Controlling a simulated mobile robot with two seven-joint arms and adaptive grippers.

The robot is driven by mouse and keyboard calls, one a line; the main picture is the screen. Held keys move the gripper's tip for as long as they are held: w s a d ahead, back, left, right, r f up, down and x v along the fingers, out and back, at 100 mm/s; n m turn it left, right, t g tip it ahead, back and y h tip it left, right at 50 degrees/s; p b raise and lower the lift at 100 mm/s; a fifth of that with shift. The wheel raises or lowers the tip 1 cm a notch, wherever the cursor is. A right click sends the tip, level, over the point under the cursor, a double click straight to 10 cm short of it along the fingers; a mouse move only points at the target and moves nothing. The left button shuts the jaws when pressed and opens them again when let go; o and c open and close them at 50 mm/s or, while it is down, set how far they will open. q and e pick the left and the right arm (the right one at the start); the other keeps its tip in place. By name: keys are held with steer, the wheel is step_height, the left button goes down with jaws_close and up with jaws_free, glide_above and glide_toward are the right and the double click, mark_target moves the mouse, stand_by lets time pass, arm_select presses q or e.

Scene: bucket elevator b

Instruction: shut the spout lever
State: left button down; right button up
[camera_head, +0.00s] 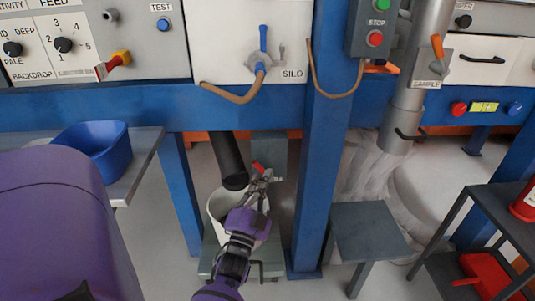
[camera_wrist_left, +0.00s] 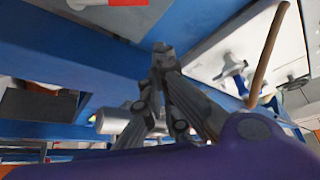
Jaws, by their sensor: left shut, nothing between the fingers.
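A dark spout tube (camera_head: 228,160) comes down from under the blue beam into a white bucket (camera_head: 217,206) on a low stand. A lever with a red grip (camera_head: 257,166) shows beside the spout, just beyond the fingertips of my left gripper (camera_head: 264,176). The gripper is shut and empty; I cannot tell whether it touches the lever. The left wrist view shows its fingers together (camera_wrist_left: 162,50), and a red and metal handle (camera_wrist_left: 125,3) cut off at the top edge. My arm hides part of the bucket. My right gripper is not in view.
A silo valve with a blue handle (camera_head: 263,40) and brown hose is above. A blue tub (camera_head: 95,145) rests on a left shelf. A grey stool (camera_head: 370,232) stands right.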

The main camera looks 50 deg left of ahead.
arm_select(q)
steer(key=shift+v, duration=1.25)
